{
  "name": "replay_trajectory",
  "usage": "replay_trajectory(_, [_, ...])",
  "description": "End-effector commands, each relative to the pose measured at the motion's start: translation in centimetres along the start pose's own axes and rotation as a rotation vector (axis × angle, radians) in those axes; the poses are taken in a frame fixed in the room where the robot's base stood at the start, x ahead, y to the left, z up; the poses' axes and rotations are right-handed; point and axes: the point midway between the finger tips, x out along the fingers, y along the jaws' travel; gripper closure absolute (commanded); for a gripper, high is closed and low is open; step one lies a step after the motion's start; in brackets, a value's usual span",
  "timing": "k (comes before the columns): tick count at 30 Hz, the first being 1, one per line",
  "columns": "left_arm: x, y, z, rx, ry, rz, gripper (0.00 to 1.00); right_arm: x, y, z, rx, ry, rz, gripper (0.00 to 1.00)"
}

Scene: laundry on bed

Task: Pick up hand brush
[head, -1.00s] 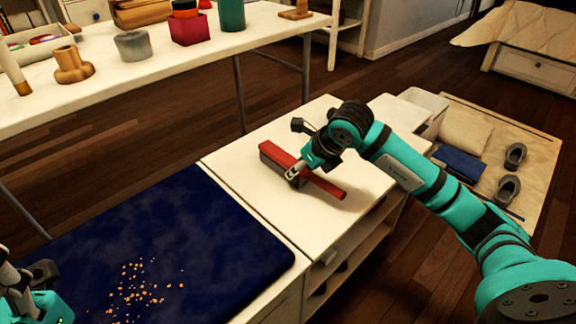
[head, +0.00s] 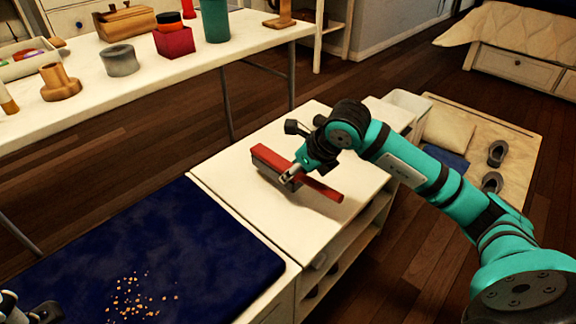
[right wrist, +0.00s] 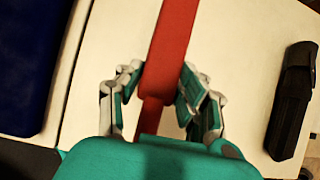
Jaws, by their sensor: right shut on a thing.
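The hand brush (head: 325,190) has a long red handle and back with a grey bristle block at its left end. My right gripper (head: 289,178) is shut on its middle and holds it roughly level, seemingly just above the white cabinet top (head: 235,185). In the right wrist view, the red brush (right wrist: 174,40) runs between the two fingers of the right gripper (right wrist: 158,88). The bristle underside is mostly hidden. My left gripper (head: 38,310) shows only partly at the bottom left corner, and its opening is not clear.
A dark blue mat (head: 150,235) with scattered orange crumbs (head: 140,300) lies left of the cabinet top. A white table (head: 150,85) with several pots and boxes stands behind. Shoes (head: 497,153) and a cushion (head: 448,133) lie on a floor mat at right.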

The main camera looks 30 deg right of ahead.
Motion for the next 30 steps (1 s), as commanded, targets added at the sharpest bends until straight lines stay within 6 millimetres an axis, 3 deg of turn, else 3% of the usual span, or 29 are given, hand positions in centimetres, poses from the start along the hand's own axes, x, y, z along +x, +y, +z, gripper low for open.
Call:
replay_trajectory(12, [-0.1,0.0,-0.3,-0.004,-0.023,-0.011,0.60,-6.5,1.9,-8.6,-0.006,0.007,-0.005,0.98])
replay_trajectory(30, [0.3,0.1,-0.3,-0.004,-0.024,-0.011,0.60,-8.2,2.5,-10.4,0.001,-0.003,-0.001,0.98])
